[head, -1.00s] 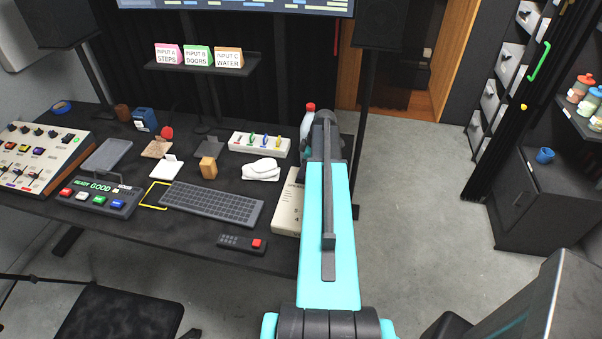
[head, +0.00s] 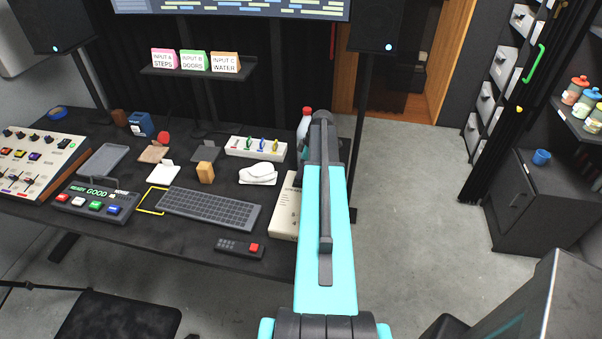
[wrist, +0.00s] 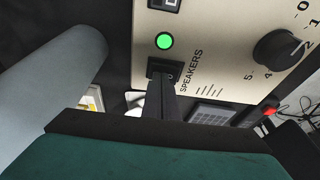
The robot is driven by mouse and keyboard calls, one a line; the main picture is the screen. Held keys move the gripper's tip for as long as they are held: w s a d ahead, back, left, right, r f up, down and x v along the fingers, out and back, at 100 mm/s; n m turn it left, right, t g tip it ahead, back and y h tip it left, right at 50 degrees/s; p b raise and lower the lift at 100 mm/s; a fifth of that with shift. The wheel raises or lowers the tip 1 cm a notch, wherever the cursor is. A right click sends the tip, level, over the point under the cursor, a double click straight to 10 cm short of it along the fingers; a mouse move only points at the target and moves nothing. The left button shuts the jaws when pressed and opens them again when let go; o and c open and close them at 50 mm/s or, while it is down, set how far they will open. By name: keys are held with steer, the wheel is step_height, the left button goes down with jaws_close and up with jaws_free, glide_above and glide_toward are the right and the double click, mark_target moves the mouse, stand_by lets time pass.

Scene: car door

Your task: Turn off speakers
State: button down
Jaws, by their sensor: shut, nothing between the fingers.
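In the wrist view, a cream panel labelled SPEAKERS (wrist: 220,62) fills the upper right. Its round indicator (wrist: 164,41) is lit green. Below the light is a black switch (wrist: 157,67), partly covered by my fingertips. My gripper (wrist: 168,82) is shut and empty, its dark tips at or just in front of the switch; contact is unclear. In the head view, the cream box (head: 285,208) stands at the desk's right edge, mostly hidden by my arm. Two black speakers (head: 376,22) (head: 45,22) stand at the back, each with a small blue light.
A black dial (wrist: 280,48) sits right of the switch in the wrist view. On the desk (head: 60,232) are a keyboard (head: 209,208), a remote (head: 240,248), a button box (head: 95,202) and a mixer (head: 35,160). A bottle (head: 304,122) stands close behind my arm.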

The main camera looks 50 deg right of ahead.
steer(key=r, duration=0.1)
steer(key=r+p, duration=0.1)
steer(key=d+r, duration=0.1)
steer(key=r, duration=0.1)
steer(key=shift+w, duration=0.35)
steer(key=shift+s+d+r, duration=0.1)
steer(key=shift+d+r, duration=0.05)
steer(key=shift+r, duration=0.05)
steer(key=b+v, duration=0.3)
steer(key=v, duration=0.6)
steer(key=shift+d+r, duration=0.15)
steer(key=shift+d, duration=0.15)
